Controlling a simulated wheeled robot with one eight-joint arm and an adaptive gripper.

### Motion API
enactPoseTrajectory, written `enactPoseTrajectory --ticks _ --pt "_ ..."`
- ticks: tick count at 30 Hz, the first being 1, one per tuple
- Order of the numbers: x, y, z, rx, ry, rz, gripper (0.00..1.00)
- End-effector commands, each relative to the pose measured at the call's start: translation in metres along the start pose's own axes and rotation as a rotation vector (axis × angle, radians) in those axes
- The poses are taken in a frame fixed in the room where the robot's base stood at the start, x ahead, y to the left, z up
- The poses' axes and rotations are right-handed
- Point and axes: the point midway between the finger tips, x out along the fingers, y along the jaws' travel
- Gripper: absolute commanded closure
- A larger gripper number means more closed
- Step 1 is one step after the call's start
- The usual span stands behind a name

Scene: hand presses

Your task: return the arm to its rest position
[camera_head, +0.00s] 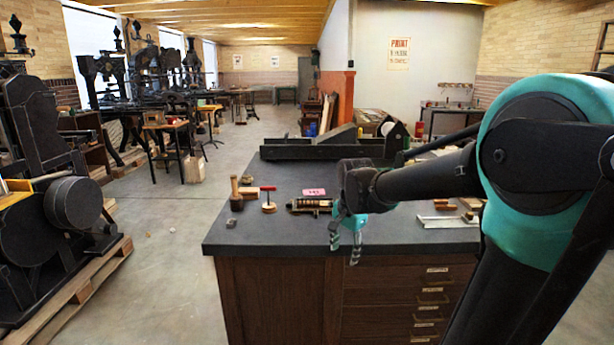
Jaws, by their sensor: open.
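My gripper (345,246) hangs at the front edge of the dark worktop, pointing down, with its fingers apart and nothing between them. My arm reaches in from the right of the picture, bent at a large teal joint, with its forearm running left above the worktop. The gripper's teal body stands just right of a brass and dark tool (310,205) on the worktop; I cannot tell how far apart they are in depth.
The cabinet's dark worktop (270,232) holds a mallet (236,190), a red-handled tool (268,200), a pink block (314,192) and a long black press bed (310,148). Black hand presses (45,150) stand left. The floor aisle (175,235) between is mostly clear.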

Motion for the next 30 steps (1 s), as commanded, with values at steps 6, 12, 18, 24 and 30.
enactPoseTrajectory --ticks 6,12,18,24,30 --pt "0.051 0.094 0.013 -0.402 0.083 -0.057 0.46" --pt "0.085 0.158 0.032 -0.708 0.164 -0.067 0.46" --pt "0.099 0.184 0.043 -0.850 0.204 -0.061 0.46" --pt "0.100 0.186 0.043 -0.865 0.208 -0.061 0.46" --pt "0.100 0.186 0.043 -0.864 0.207 -0.061 0.46"
